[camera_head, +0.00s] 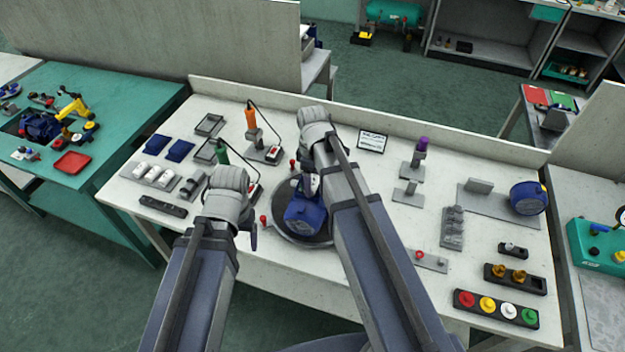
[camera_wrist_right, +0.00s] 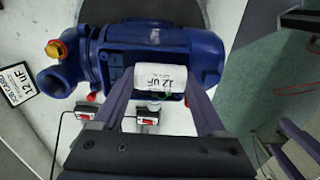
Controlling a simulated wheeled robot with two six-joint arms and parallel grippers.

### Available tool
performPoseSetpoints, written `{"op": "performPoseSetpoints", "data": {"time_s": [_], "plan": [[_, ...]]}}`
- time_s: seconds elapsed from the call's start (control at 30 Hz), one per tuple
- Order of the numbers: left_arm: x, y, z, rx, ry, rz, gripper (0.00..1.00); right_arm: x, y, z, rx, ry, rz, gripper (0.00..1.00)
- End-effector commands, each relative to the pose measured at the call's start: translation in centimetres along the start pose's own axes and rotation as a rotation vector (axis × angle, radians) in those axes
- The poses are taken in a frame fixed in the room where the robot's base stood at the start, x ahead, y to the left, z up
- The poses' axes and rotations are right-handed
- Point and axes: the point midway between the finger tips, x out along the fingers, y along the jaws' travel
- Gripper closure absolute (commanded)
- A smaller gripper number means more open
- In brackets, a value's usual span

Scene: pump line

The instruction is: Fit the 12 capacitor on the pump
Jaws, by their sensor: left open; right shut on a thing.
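The blue pump (camera_head: 303,215) sits on a dark round plate (camera_head: 285,237) at the front middle of the bench. It also fills the top of the right wrist view (camera_wrist_right: 160,48). My right gripper (camera_wrist_right: 160,84) is shut on a white capacitor (camera_wrist_right: 161,76) marked 12 uF. It holds the capacitor against or just over the pump's side; I cannot tell if they touch.
A tray of white capacitors (camera_head: 160,174) stands at the left. A card (camera_head: 372,142) reading 12 uF in the wrist view stands behind. An orange-handled tool (camera_head: 251,117) and a green-handled tool (camera_head: 221,152) stand behind my left arm. A row of coloured knobs (camera_head: 497,308) lies front right.

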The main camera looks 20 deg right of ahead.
Motion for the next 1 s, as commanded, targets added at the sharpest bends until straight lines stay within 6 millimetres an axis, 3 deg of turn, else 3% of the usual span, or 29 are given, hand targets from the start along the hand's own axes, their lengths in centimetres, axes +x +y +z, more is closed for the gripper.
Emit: {"op": "performPoseSetpoints", "data": {"time_s": [1.0], "plan": [[0.76, 0.07, -0.05, 0.0, 0.0, 0.0, 0.24, 0.76, 0.77, 0.11, -0.001, -0.004, 0.011, 0.72]]}}
